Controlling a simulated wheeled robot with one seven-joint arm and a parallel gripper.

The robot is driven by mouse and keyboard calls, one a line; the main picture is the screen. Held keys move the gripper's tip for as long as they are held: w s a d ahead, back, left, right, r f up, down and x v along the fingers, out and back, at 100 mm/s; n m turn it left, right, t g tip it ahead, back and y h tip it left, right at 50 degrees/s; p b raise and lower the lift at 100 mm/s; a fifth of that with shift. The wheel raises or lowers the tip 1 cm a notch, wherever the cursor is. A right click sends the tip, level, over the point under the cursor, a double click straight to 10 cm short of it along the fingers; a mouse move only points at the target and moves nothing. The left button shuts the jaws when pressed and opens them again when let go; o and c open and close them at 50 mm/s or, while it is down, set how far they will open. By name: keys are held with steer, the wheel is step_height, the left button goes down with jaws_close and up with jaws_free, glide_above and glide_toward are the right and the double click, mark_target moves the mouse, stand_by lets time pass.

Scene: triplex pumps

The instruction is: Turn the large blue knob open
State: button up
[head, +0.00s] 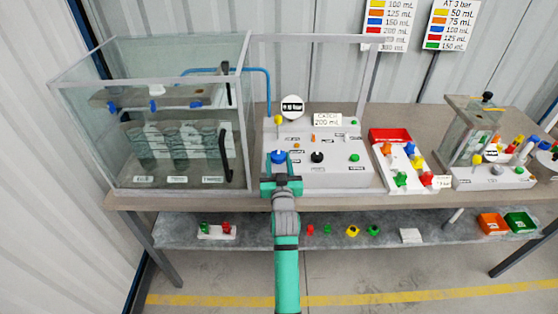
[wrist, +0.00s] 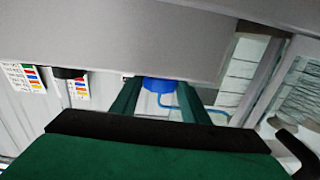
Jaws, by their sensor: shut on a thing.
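The large blue knob (head: 278,155) is on the left of the grey control panel (head: 335,178). In the wrist view the blue knob (wrist: 158,85) shows between the two green fingers, partly hidden by my gripper. My gripper (head: 279,165) is at the front of the panel, shut on the knob. In the wrist view my gripper (wrist: 160,95) has one finger on each side of the knob. The knob's turn angle cannot be told.
A black knob (head: 317,157) and a green knob (head: 354,157) are right of the blue one. A glass tank (head: 75,130) stands at left. A red and white tray (head: 390,135) is right of the panel. A lower shelf (head: 270,238) holds small colored parts.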

steer(key=shift+a+m+h, duration=0.3)
steer(key=shift+m+h, duration=0.5)
steer(key=shift+h, duration=0.45)
steer(key=shift+a+m+h, duration=0.25)
steer(key=shift+m+h, duration=0.55)
steer(key=shift+h, duration=0.45)
steer(key=shift+m+g+h, duration=0.4)
steer(key=shift+m+h, duration=0.1)
steer(key=shift+h, duration=0.2)
steer(key=o, duration=1.1)
steer(key=shift+d, duration=0.1)
steer(key=shift+c, duration=0.2)
steer(key=v, duration=1)
steer(key=shift+s+a, duration=0.2)
steer(key=shift+s, duration=0.15)
